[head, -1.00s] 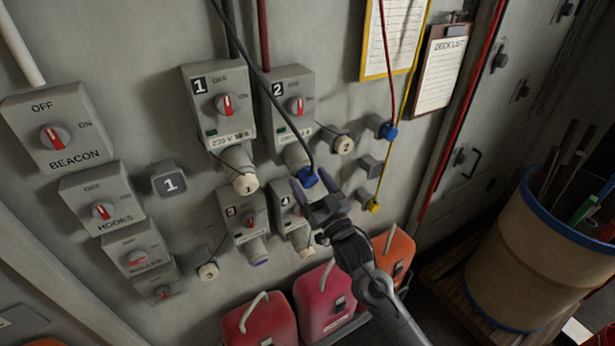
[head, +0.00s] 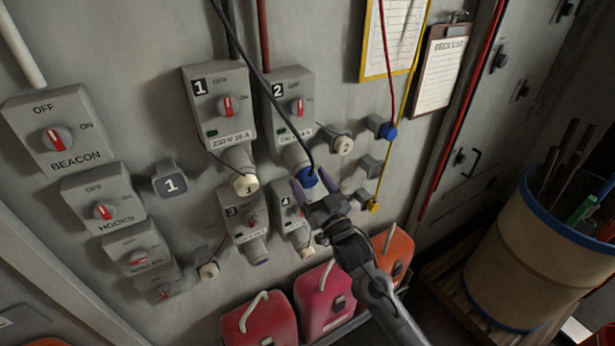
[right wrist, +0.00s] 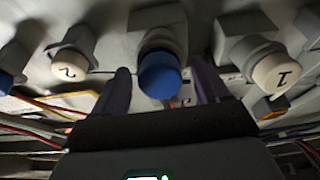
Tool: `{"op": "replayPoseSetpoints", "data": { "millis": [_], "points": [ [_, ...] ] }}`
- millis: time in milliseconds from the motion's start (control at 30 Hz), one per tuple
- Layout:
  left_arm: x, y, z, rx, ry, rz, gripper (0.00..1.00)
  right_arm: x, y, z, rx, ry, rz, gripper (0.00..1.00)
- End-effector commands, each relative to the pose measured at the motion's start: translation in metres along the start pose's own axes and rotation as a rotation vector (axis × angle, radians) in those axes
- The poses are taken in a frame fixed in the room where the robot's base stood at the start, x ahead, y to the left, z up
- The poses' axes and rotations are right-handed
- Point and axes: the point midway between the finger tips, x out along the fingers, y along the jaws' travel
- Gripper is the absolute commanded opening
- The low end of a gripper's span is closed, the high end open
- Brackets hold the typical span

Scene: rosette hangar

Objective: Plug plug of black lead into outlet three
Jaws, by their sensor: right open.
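The black lead (head: 262,80) hangs from the top of the picture and ends at a blue plug (head: 308,178) in the socket under outlet two (head: 292,92). My right gripper (head: 313,187) is open, with its fingers at either side of the blue plug. In the right wrist view the blue plug (right wrist: 160,76) shows between the spread fingers; I cannot tell whether they touch it. My left gripper is out of view.
Outlet one (head: 220,98) has a white cap (head: 245,184). Outlet four (head: 290,212) is just right of outlet three. A white cap (head: 208,270) hangs left of outlet three. A red lead's blue plug (head: 387,131) sits on the right. Jerrycans (head: 262,322) stand below.

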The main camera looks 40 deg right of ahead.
Motion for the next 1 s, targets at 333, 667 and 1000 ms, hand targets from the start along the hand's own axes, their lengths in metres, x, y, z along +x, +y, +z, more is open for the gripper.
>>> {"op": "replayPoseSetpoints", "data": {
  "millis": [333, 667, 1000],
  "points": [
    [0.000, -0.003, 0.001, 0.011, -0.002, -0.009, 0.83, 0.000, 0.000, 0.000, 0.000, 0.000, 0.000, 0.35],
    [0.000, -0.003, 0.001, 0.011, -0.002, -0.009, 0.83, 0.000, 0.000, 0.000, 0.000, 0.001, 0.000, 0.00],
    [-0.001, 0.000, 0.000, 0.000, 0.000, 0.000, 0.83, -0.011, 0.000, 0.000, 0.000, 0.000, 0.000, 0.00]
  ]
}}
